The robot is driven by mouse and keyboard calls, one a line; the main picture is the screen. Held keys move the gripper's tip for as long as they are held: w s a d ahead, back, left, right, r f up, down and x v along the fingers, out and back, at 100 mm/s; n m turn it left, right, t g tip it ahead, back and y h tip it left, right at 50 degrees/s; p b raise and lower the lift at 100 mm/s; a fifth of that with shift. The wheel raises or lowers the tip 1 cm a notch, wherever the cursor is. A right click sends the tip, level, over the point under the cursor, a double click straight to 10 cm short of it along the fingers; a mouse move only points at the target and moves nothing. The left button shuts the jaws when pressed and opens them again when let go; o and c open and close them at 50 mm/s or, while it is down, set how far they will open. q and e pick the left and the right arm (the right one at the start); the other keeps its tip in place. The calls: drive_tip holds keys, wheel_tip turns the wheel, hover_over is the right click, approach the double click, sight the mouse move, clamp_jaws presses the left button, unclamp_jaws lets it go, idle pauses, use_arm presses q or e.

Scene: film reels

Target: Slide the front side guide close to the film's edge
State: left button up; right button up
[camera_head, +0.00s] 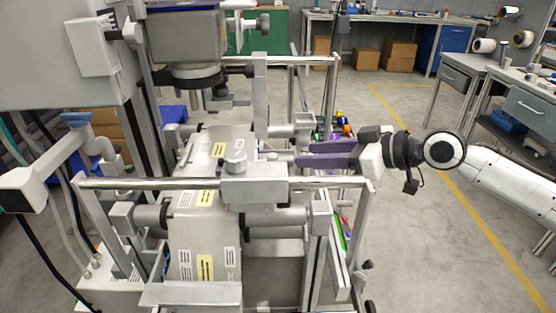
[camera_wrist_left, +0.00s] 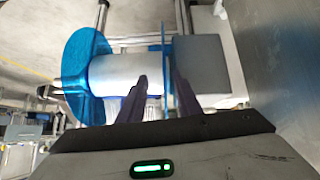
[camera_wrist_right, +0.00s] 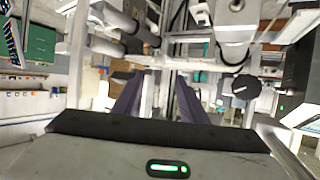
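The film (camera_head: 205,262) is a pale web with white and yellow labels, running over rollers through the machine. A grey block (camera_head: 253,187), seemingly the front side guide, sits on the front rail (camera_head: 130,183), with a round knob (camera_head: 235,163) at its upper left. Another grey block (camera_head: 260,85) is on the rear rail. My right gripper (camera_head: 297,154) points left, just right of the knob and behind the front rail. Its fingers look apart and empty in the right wrist view (camera_wrist_right: 158,85). My left gripper (camera_wrist_left: 159,80) has its fingers apart, with a thin blue flange (camera_wrist_left: 165,65) between them; contact is unclear.
In the left wrist view, a white roll (camera_wrist_left: 115,72) lies between the blue flange and a larger blue disc (camera_wrist_left: 85,75). Rollers (camera_head: 285,215) and upright posts crowd the machine. Grey floor (camera_head: 420,250) is open at right. Workbenches (camera_head: 375,18) stand behind.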

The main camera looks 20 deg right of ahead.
sight(275, 156)
drive_tip(key=x, duration=1)
drive_tip(key=shift+r+p, duration=0.15)
drive_tip(key=shift+p, duration=0.15)
clamp_jaws()
